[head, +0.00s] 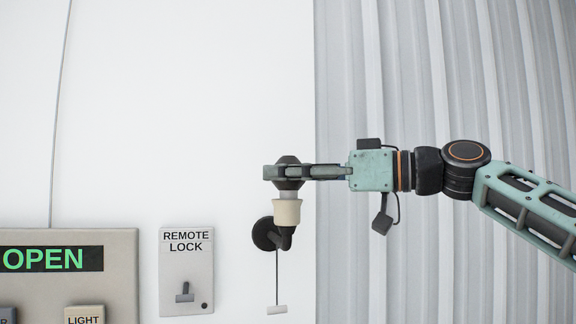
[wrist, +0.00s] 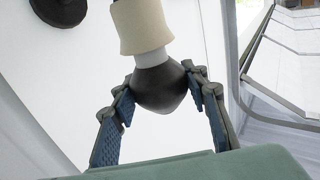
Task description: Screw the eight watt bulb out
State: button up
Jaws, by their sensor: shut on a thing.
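The bulb is dark with a pale neck, and its neck (head: 289,185) stands upright in a cream socket (head: 286,212) on a black wall mount (head: 265,234). My gripper (head: 288,171) reaches in level from the right and is shut on the dark part of the bulb. In the wrist view the dark bulb (wrist: 160,88) sits between my two blue-padded fingers (wrist: 158,95), with the pale neck still meeting the cream socket (wrist: 141,25). No wattage marking can be read on the bulb.
A pull cord with a pale handle (head: 277,310) hangs below the socket. A remote lock switch plate (head: 187,270) and a panel with an OPEN display (head: 52,259) are on the white wall to the left. Corrugated metal (head: 400,80) covers the wall behind my arm.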

jog(key=shift+r+n+g+y+p, duration=0.1)
jog(key=shift+n+g+y+p, duration=0.35)
jog(key=shift+g+p, duration=0.5)
jog(key=shift+r+n+g, duration=0.1)
jog(key=shift+n+g, duration=0.35)
jog(key=shift+f+n+g+p, duration=0.25)
jog(key=shift+n+g+p, duration=0.05)
jog(key=shift+g, duration=0.1)
jog(key=o, duration=0.9)
jog(key=shift+o, duration=0.2)
jog(key=s+d, duration=0.2)
jog(key=d, duration=0.9)
jog(key=shift+d, duration=0.4)
jog(key=shift+s, duration=0.1)
